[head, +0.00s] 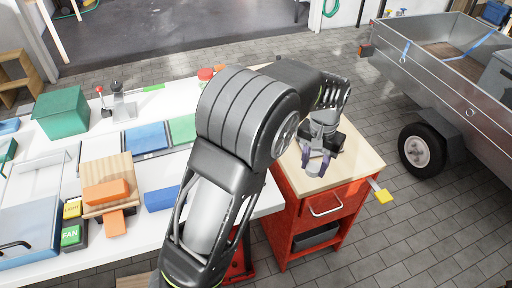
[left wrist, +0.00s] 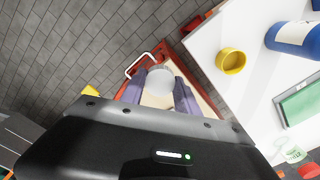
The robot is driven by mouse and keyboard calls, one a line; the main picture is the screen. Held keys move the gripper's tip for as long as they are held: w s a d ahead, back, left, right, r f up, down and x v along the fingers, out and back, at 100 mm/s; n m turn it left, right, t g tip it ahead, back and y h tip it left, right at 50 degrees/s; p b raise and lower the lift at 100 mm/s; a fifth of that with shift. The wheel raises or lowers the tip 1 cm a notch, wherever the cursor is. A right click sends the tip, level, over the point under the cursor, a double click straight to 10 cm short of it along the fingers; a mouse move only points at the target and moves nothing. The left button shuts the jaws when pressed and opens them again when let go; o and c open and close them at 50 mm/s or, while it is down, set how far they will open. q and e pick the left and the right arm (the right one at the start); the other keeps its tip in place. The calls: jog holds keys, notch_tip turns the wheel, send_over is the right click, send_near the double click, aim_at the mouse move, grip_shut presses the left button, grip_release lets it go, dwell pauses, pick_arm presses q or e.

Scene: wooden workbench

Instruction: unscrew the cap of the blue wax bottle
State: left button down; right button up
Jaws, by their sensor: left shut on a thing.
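My left gripper (head: 317,163) is over the wooden top of the red cart in the head view. In the left wrist view its two purple fingers (left wrist: 159,92) are shut on a pale grey-white round thing (left wrist: 159,79), which looks like a cap. No bottle body shows beneath it. A blue cylinder with a white band (left wrist: 297,38), which looks like the blue wax bottle, is on the white bench at the right edge of the left wrist view, apart from the gripper. My arm hides that area in the head view.
A yellow cup-like ring (left wrist: 231,61) is on the white bench (left wrist: 207,50) near the blue cylinder. The red cart (head: 287,215) stands beside the bench. A metal trailer (head: 460,95) is at right. Blue and green trays, a green box (head: 61,112) and orange blocks crowd the bench.

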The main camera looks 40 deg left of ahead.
pick_arm(q)
jog(key=shift+a+f+n, duration=0.1)
jog(key=shift+a+n, duration=0.2)
jog(key=shift+n, duration=0.1)
pick_arm(e)
jog(key=shift+o, duration=0.8)
jog(key=o, duration=0.6)
jog(key=shift+f, duration=0.15)
pick_arm(q)
jog(key=s+a+n, duration=0.4)
jog(key=a+n, duration=1.2)
jog(key=n, duration=0.7)
jog(key=shift+a+f+n+b, duration=0.15)
jog(key=shift+a+n+b, duration=0.1)
jog(key=shift+n+b, duration=0.05)
pick_arm(e)
jog(key=shift+o, duration=0.2)
jog(key=shift+f, duration=0.1)
pick_arm(q)
jog(key=shift+f+b, duration=3)
jog(key=shift+f, duration=1.25)
pick_arm(e)
notch_tip(320, 180, down, 6)
jog(key=shift+w, duration=0.1)
pick_arm(q)
jog(key=c, duration=0.8)
grip_release()
